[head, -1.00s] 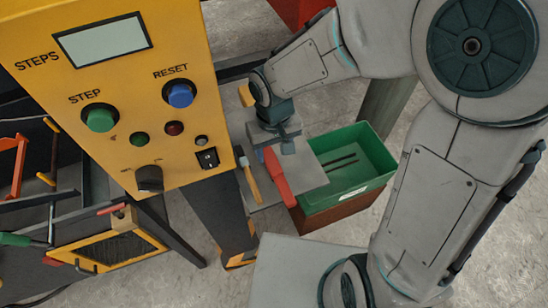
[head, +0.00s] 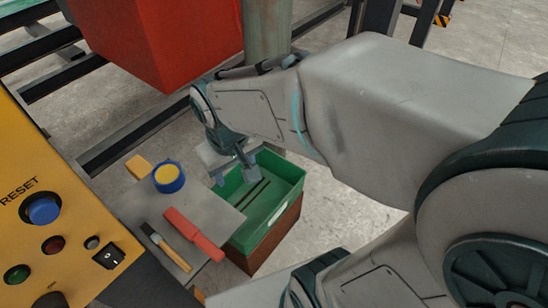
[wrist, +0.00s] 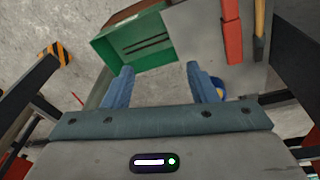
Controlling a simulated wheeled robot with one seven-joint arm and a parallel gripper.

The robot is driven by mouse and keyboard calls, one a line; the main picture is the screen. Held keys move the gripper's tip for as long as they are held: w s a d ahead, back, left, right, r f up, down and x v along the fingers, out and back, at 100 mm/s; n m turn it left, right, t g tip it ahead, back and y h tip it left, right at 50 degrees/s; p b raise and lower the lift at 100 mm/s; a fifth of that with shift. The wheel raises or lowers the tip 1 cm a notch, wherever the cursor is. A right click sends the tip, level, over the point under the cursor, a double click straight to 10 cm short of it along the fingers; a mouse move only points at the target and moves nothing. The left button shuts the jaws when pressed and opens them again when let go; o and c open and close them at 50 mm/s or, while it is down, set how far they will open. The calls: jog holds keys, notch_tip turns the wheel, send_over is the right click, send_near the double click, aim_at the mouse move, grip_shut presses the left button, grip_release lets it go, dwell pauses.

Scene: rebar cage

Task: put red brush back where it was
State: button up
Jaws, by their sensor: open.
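A red object (head: 194,232), which looks like the red brush, lies flat on the small grey shelf (head: 125,208). It lies beside a brush with a wooden handle (head: 168,249). In the wrist view the red brush (wrist: 231,30) shows at upper right, its far end cut off by the frame. My gripper (head: 236,172) is above the gap between the shelf's back right corner and the green bin (head: 262,235), apart from the red brush. In the wrist view my gripper's two fingers (wrist: 160,72) stand wide apart with nothing between them.
A blue and yellow round item (head: 168,177) and a yellow block (head: 138,166) lie at the shelf's back. The bin stands on a brown box (head: 276,242). A yellow control panel (head: 50,230) stands at left. A large red box (head: 160,40) is behind.

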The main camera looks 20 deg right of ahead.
jog(key=s+d+r+m+t, duration=0.1)
jog(key=s+d, duration=0.3)
jog(key=d, duration=0.4)
jog(key=shift+s+r+m, duration=0.3)
jog(key=shift+r+m, duration=0.45)
jog(key=shift+m, duration=0.15)
